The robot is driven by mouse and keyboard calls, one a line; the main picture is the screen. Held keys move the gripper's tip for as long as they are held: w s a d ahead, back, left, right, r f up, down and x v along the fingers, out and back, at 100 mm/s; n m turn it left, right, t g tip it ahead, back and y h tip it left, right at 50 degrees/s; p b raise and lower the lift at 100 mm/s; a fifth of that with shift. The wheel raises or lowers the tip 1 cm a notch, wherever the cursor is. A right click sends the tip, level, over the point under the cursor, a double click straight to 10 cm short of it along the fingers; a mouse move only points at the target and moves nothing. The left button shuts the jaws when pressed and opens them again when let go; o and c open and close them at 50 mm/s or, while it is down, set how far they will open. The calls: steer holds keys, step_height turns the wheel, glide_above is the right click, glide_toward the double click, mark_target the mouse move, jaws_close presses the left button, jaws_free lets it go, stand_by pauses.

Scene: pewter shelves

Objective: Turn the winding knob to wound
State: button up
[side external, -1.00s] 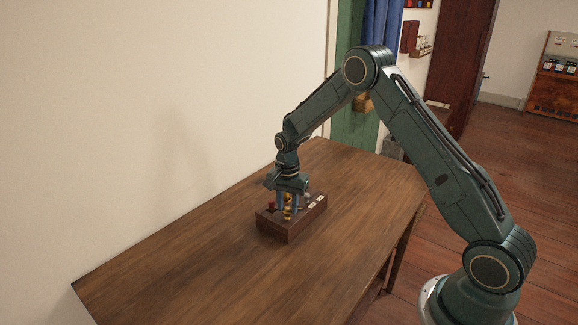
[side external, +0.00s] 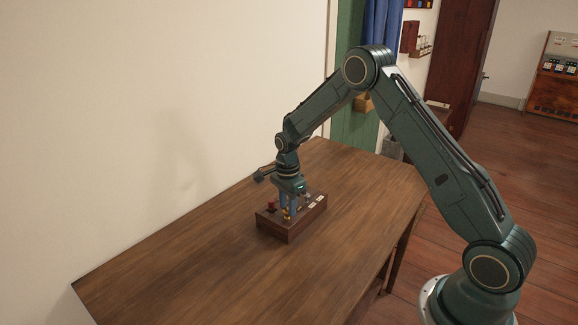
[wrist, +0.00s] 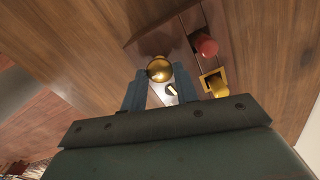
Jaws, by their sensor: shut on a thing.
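A dark wooden box (side external: 283,235) with controls on top sits on the table. My gripper (side external: 289,207) points straight down over it, its fingers among the controls. In the wrist view, a round brass knob (wrist: 159,69) lies between the tips of my gripper (wrist: 160,78), which is shut on it. A small pale mark on a dark piece (wrist: 171,90) shows between the fingers. The knob's pointer and any "wound" mark cannot be made out.
Close to the fingers, the box also bears a red knob (wrist: 207,45) and a yellow brass piece (wrist: 215,83). Pale labels (side external: 314,203) lie at its right end. The wooden table (side external: 190,270) is bare around the box; a white wall (side external: 130,120) runs along its left side.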

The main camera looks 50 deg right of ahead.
steer(key=o, duration=1)
steer(key=shift+r, duration=0.1)
step_height(320, 180, up, 14)
steer(key=shift+f, duration=0.15)
stand_by(0.5)
